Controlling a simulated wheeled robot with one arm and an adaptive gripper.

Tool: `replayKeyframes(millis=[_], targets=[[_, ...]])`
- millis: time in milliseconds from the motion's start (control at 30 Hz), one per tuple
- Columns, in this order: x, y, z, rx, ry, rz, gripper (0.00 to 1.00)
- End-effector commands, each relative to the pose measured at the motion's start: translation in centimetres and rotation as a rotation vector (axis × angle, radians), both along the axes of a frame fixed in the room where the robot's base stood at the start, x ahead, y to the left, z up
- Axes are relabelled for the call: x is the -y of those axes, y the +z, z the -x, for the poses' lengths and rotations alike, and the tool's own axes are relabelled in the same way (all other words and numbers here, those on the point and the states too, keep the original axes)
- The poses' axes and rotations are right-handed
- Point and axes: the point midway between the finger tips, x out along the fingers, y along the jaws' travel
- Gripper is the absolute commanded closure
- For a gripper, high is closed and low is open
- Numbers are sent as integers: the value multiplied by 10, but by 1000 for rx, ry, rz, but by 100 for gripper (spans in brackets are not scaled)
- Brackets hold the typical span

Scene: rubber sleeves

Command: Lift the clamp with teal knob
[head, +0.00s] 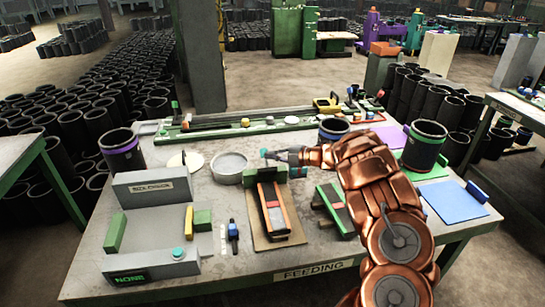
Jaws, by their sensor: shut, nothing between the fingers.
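My gripper (270,155) reaches left from my copper arm, over the table's middle. It is shut and empty, its tip just above and behind a fixture with a dark channel and orange sides (272,208). A small teal part (298,172) shows just below the gripper, by the green block (268,174) at the fixture's back end. It may be the clamp's knob, but the clamp's shape is too small and partly hidden to tell. Another teal round knob (178,253) sits on the grey station at the front left.
A grey round dish (230,167) stands left of my gripper. A green-railed fixture (334,208) lies right of the orange one. Black sleeves with a purple band (120,150) and a green band (424,145) stand at the sides. A blue mat (453,203) lies right.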

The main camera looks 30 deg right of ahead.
Motion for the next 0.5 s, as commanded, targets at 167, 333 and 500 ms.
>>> replayKeyframes(millis=[167, 333, 500], targets=[[1, 2, -3, -29, 0, -12, 100], [3, 4, -9, -88, 2, -36, 100], [6, 8, -16, -182, 3, -77, 100]])
